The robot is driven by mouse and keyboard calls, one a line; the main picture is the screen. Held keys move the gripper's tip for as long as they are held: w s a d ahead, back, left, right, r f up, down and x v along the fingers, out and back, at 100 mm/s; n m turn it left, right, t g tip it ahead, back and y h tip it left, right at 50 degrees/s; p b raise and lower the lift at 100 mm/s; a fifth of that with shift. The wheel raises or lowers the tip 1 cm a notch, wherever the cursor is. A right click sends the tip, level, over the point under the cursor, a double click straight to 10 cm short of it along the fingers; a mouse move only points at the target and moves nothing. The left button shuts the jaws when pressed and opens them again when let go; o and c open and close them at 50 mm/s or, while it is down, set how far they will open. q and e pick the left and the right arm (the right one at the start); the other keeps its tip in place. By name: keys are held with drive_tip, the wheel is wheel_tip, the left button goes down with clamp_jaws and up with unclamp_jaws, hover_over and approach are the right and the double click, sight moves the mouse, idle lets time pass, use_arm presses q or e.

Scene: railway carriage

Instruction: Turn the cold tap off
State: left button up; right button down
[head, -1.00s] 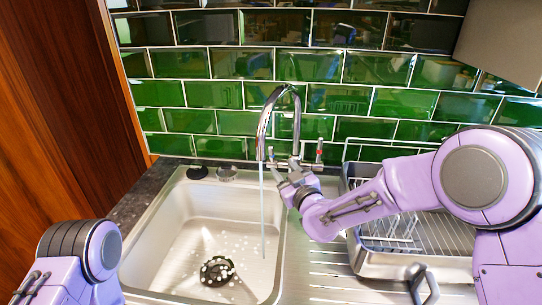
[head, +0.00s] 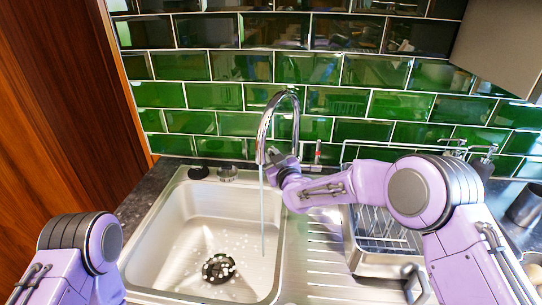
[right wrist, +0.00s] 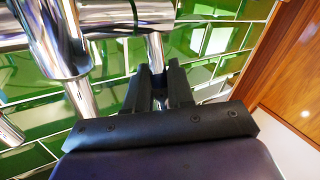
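The chrome tap (head: 264,130) has a tall curved spout at the back of the sink. A thin stream of water (head: 262,210) runs from it into the basin. My right gripper (head: 277,163) is at the tap's base, just right of the spout's mouth. A red-marked handle (head: 318,150) stands right of the gripper. My left gripper is out of view.
The steel sink basin (head: 190,225) has a dark drain (head: 218,268). A wire dish rack (head: 375,225) stands on the right, under my right arm. A green tiled wall (head: 220,95) is close behind the tap. A wooden panel (head: 60,110) bounds the left.

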drive_tip(key=shift+w+d+r+m+g+p, duration=0.15)
drive_tip(key=shift+w+r+m+g+p, duration=0.45)
drive_tip(key=shift+p, duration=0.85)
drive_tip(key=shift+w+g+p, duration=0.1)
drive_tip(key=shift+g+p, duration=0.3)
drive_tip(key=shift+g, duration=0.2)
drive_tip(key=shift+w+d+f+m+g+h+p, duration=0.15)
drive_tip(key=shift+w+m+g+h+p, duration=0.2)
drive_tip(key=shift+g, duration=0.25)
drive_tip(key=c, duration=1.1)
unclamp_jaws()
drive_tip(key=shift+f, duration=0.1)
drive_tip(key=b+v, duration=0.3)
drive_tip(key=v, duration=0.7)
drive_tip(key=shift+s, duration=0.25)
